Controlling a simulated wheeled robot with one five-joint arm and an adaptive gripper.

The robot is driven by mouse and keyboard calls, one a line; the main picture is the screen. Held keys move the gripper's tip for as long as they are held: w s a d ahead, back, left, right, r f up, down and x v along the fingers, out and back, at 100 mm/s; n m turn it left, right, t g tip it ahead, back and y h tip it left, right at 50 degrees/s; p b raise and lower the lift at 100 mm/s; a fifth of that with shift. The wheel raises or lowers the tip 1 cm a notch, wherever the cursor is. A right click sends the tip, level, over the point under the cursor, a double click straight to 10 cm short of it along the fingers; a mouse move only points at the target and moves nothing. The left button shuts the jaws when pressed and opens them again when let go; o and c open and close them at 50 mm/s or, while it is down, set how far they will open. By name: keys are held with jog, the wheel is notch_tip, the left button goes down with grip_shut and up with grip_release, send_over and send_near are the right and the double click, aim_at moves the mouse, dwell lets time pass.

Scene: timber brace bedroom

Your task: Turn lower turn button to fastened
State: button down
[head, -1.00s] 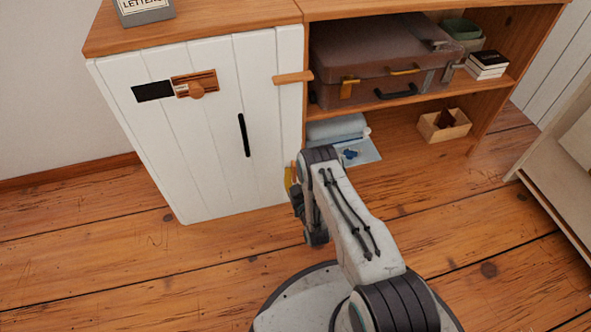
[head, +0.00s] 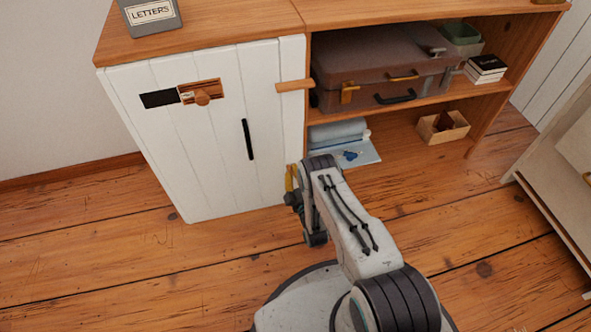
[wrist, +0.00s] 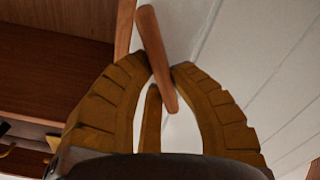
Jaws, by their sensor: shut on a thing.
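The lower turn button (wrist: 153,50) is a wooden bar beside the white door (wrist: 235,60), seen in the wrist view. It stands nearly lengthwise in the picture, with a slight tilt. My gripper (wrist: 160,72) has yellow ridged fingers, one on each side of the bar, and is shut on it. In the head view my gripper (head: 289,182) is low at the door's right edge, partly behind my arm, and the lower button cannot be made out. The upper turn button (head: 295,86) lies across the door edge and the cabinet post.
The door has a black handle (head: 247,139) and a wooden latch (head: 200,92). Open shelves at right hold a suitcase (head: 372,72), books (head: 486,67) and a small wooden box (head: 443,128). A pale cabinet (head: 545,185) stands at far right. Floor left of my base is clear.

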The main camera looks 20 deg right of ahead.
aim_at(292, 148)
jog(key=shift+w+a+r+n+p, duration=0.1)
jog(key=shift+r+n+p, duration=0.15)
jog(key=shift+n, duration=0.35)
jog(key=shift+f, duration=0.1)
jog(key=c, duration=1.1)
grip_release()
jog(key=shift+f, duration=0.1)
jog(key=shift+r, duration=5)
jog(key=shift+o, duration=0.2)
